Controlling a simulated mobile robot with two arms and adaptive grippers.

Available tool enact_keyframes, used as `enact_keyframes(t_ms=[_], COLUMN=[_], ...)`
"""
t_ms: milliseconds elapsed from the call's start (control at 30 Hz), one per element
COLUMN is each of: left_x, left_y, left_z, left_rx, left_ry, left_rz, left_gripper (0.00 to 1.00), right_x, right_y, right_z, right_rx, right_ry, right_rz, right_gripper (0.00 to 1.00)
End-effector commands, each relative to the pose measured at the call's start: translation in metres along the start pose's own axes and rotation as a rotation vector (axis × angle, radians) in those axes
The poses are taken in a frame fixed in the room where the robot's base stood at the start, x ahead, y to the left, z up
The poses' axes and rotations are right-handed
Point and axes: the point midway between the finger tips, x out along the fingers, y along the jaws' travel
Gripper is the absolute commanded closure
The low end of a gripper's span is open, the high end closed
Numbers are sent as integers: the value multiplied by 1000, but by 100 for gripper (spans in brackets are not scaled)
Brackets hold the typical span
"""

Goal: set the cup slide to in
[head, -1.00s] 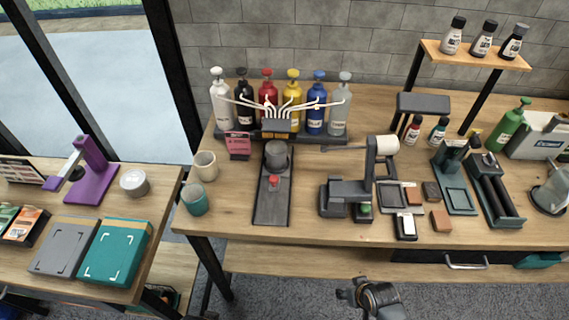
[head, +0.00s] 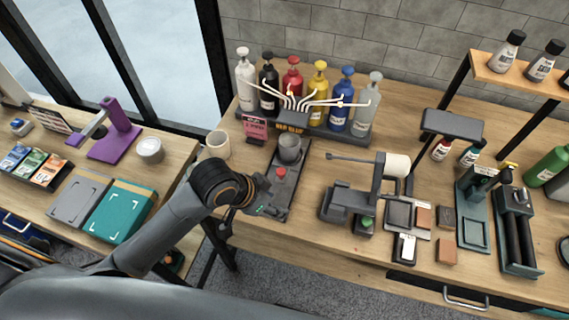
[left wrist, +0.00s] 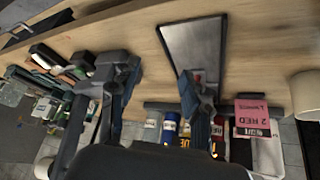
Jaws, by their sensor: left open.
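The cup slide is a long dark track (head: 302,165) on the wooden table, with a red button (head: 281,171) on it. A grey cup (head: 289,150) stands upright at its far end, below the dispenser nozzles (head: 294,121). My left gripper (head: 262,197) is over the near end of the track and hides part of it. In the left wrist view its fingers (left wrist: 155,80) are spread, with nothing held between them. The track's bare plate (left wrist: 194,50) shows there beside the right-hand finger. Whether a finger touches the slide cannot be told. My right gripper is not in view.
Several colored bottles (head: 319,94) stand behind the slide. A pink sign (head: 255,128) and a beige cup (head: 218,144) are to its left. A dark stand with a white roll (head: 397,167) is to its right. My left arm crosses the table's front edge.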

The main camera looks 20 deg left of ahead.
Motion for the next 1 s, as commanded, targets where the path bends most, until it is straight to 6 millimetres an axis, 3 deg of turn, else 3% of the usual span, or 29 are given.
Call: enact_keyframes(t_ms=[67,200,400,567,767,1000], left_x=[-21,-31,-55,-65,-50,-2], left_y=[-6,-36,-82,-98,-98,-96], left_z=[-24,-44,-60,-64,-63,-57], left_rx=[107,188,193,176,171,171], left_ry=[1,-46,-102,-117,-120,-120], left_rz=[16,38,37,37,43,43], left_gripper=[53,53,53,53,53,53], right_x=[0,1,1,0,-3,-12], right_y=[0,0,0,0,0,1], right_z=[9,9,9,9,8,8], right_rx=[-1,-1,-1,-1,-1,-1], right_ry=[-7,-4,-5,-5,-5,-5], right_rz=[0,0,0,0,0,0], right_gripper=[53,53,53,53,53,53])
